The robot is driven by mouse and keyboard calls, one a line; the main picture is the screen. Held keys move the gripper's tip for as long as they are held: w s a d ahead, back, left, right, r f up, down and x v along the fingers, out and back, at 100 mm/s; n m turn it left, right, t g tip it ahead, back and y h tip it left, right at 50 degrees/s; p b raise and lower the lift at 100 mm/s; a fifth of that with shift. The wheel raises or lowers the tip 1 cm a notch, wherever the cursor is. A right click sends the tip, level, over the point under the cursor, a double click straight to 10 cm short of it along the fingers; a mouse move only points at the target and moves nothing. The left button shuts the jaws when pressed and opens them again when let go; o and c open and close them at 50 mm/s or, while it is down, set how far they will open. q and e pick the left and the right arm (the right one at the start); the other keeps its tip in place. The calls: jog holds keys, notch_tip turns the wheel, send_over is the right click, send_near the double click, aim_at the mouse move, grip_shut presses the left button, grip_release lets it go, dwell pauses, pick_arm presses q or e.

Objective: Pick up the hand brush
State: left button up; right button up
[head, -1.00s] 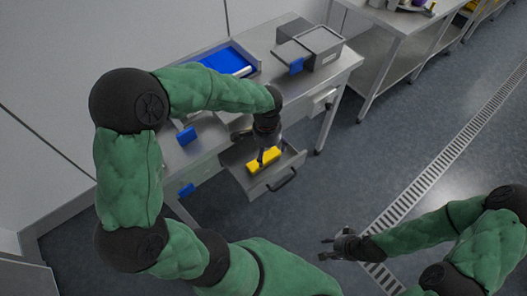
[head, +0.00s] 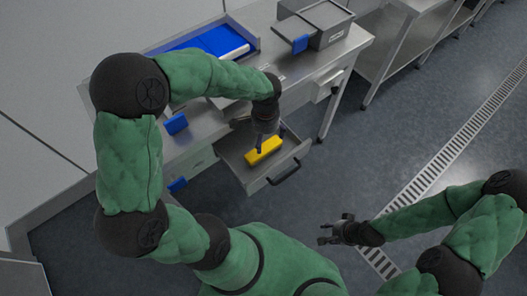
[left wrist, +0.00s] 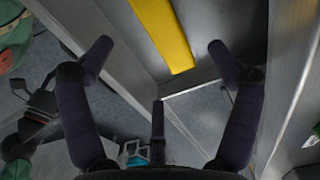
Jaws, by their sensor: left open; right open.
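The hand brush shows as a yellow block (head: 264,151) lying in the open metal drawer (head: 246,181) under the table. My left gripper (head: 262,148) is open, pointing down at the drawer just above the yellow block. In the left wrist view the yellow block (left wrist: 165,36) lies beyond and between the open fingers of the left gripper (left wrist: 160,62), with nothing between the fingertips. Bristles cannot be made out. My right gripper (head: 325,232) is open and empty, out over the floor at the lower right.
The drawer's dark handle (head: 284,172) sticks out in front. On the metal table are a blue tray (head: 222,40), a grey bin (head: 322,22) and a blue block (head: 176,124). The floor right of the drawer is clear, with a drain grate (head: 440,172).

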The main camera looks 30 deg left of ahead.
aim_at(265, 150)
pick_arm(q)
notch_tip(265, 150, down, 4)
jog(key=shift+r+b, duration=0.1)
jog(key=shift+b, duration=0.45)
jog(key=shift+s+f+b, duration=0.1)
jog(key=shift+f+b, duration=1.25)
jog(key=shift+f, duration=1.25)
jog(key=shift+d+r, duration=0.1)
jog(key=c, duration=1.4)
